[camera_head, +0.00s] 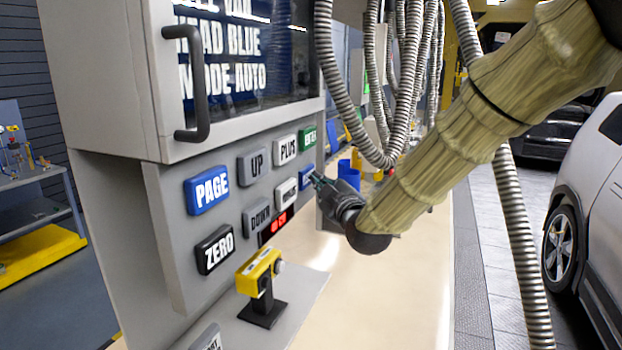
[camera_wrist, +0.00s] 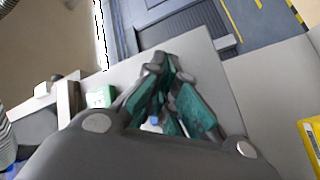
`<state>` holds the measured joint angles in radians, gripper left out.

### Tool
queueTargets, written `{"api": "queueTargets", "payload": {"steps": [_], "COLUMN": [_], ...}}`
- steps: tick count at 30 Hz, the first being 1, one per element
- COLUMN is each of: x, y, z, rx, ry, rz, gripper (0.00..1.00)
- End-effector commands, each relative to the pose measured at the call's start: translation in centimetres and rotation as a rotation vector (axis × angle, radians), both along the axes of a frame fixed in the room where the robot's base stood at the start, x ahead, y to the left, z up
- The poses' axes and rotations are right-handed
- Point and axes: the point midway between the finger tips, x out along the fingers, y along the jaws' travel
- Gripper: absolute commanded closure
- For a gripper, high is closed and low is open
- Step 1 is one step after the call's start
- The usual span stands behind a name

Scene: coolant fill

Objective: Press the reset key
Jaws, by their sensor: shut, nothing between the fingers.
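No key reads clearly as "RESET" in the head view. A small blue key (camera_head: 306,176) sits at the right end of the panel's lower row, its label too small to read and partly behind my gripper. A grey key (camera_head: 207,338) at the bottom edge is cut off, its label unclear. My gripper (camera_head: 318,180) is shut and empty, its tips close to the blue key; I cannot tell if they touch. The wrist view shows the closed fingers (camera_wrist: 160,65) over a grey surface.
The panel also has PAGE (camera_head: 206,190), UP (camera_head: 253,166), PLUS (camera_head: 286,149), ZERO (camera_head: 215,249) and DOWN (camera_head: 257,217) keys, and a green key (camera_head: 308,135). A door handle (camera_head: 200,85) juts out above. A yellow device (camera_head: 259,270) stands below; corrugated hoses (camera_head: 345,90) hang behind.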

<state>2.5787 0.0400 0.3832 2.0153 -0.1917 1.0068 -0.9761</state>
Motion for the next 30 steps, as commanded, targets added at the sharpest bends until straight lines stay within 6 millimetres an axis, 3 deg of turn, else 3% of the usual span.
{"api": "queueTargets", "payload": {"steps": [30], "x": [-0.6], "y": [-1.9], "z": [0.0], "rx": [0.000], "ry": [0.000], "rz": [0.000], "gripper": [1.00]}}
